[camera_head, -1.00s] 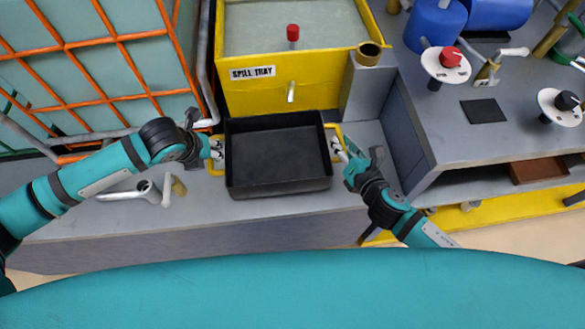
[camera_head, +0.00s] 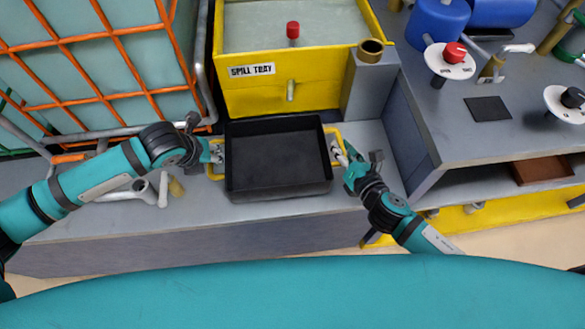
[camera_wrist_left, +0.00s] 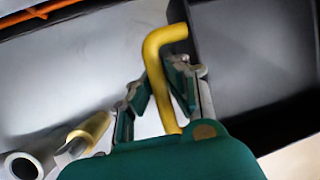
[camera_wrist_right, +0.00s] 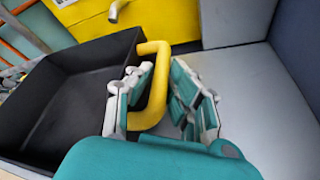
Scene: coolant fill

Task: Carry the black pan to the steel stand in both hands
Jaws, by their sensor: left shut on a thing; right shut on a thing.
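The black pan (camera_head: 278,165) is an open, empty, rectangular pan, roughly level, with a yellow handle at each side. It is over the grey bench (camera_head: 120,225), in front of the yellow spill tray; I cannot tell whether it touches the bench. My left gripper (camera_head: 217,152) is shut on its left handle (camera_wrist_left: 160,75). My right gripper (camera_head: 338,150) is at its right handle (camera_wrist_right: 152,95), which stands between the fingers, and is shut on it. I cannot tell which grey surface is the steel stand.
The yellow spill tray (camera_head: 320,88) with a drain spout is right behind the pan. An orange caged tank (camera_head: 95,75) stands at left. A grey cabinet (camera_head: 440,115) with dials is at right. A pipe fitting (camera_head: 142,187) lies by my left arm.

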